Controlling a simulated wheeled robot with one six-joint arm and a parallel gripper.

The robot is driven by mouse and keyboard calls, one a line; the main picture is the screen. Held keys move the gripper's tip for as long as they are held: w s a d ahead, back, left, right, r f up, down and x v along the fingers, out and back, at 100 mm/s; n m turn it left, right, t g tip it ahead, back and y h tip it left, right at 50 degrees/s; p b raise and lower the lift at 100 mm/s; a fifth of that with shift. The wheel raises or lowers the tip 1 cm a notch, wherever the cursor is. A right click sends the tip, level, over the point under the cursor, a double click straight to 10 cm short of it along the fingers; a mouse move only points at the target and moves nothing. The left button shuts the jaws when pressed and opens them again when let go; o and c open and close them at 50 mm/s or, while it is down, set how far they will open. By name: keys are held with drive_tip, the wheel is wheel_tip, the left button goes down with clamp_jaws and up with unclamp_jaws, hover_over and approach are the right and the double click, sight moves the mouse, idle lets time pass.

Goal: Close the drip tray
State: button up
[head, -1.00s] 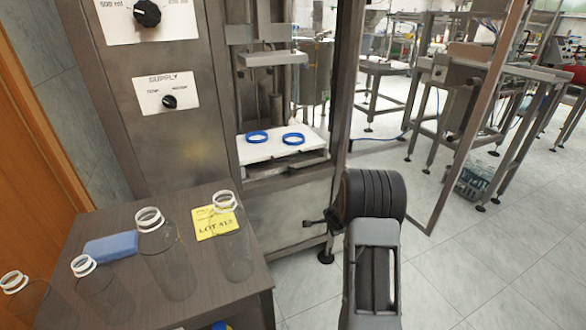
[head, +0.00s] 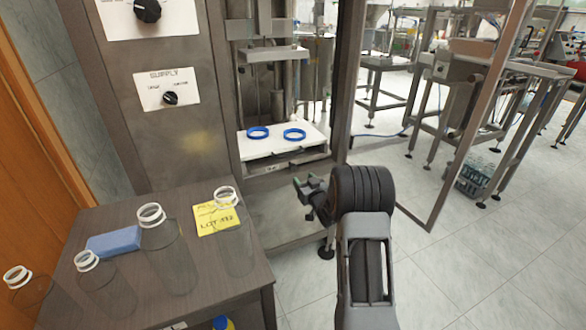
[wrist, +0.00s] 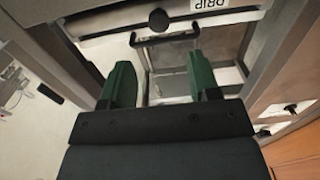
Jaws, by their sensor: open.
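A label reading DRIP (wrist: 209,4) shows at the top of the wrist view, on a light panel. Below it are a round black knob (wrist: 158,20) and a dark bar handle (wrist: 166,38). I cannot tell how far the drip tray stands out. In the head view, a grey metal front (head: 288,164) lies under a white plate. My gripper (head: 307,184) is in front of and below that plate, right of the table. Its two green fingers show in the wrist view (wrist: 161,85), apart and with nothing between them. The bar handle lies beyond the fingertips.
Two blue rings (head: 258,132) lie on the white plate (head: 270,147). A dark table (head: 185,290) at lower left holds several clear bottles, a blue block (head: 113,243) and a yellow note (head: 216,218). A machine upright (head: 346,90) stands right of the plate. Open floor lies to the right.

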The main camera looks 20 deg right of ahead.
sight(294, 167)
drive_tip(key=w+b, duration=0.1)
drive_tip(key=w, duration=0.9)
drive_tip(key=shift+w+a, duration=0.15)
clamp_jaws()
